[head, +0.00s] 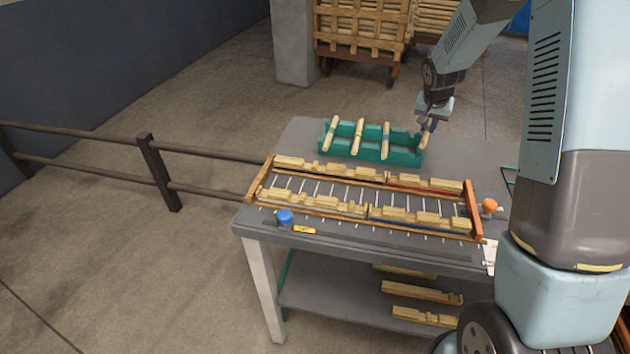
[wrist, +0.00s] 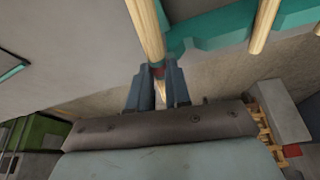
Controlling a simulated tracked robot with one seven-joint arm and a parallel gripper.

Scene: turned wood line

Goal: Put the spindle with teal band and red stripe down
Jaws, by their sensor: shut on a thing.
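My gripper (head: 430,122) is at the right end of the green rack (head: 372,153), shut on a pale wooden spindle (head: 425,138). In the wrist view, my gripper's two fingers (wrist: 158,82) close around the spindle (wrist: 148,30) at a red stripe. A bit of teal shows beside the spindle higher up; I cannot tell whether it is its band or the rack (wrist: 215,38). The spindle lies at the rack's right end, roughly parallel to the others; I cannot tell whether it touches the rack. Three other spindles (head: 358,139) lie across the rack, apart from each other.
In front of the rack, a wood-edged roller frame (head: 473,208) holds several notched wooden pieces (head: 415,218). A blue knob (head: 284,216) and an orange knob (head: 490,205) sit by it. The grey table (head: 305,135) is bare left of the rack. A rail fence (head: 160,172) stands left.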

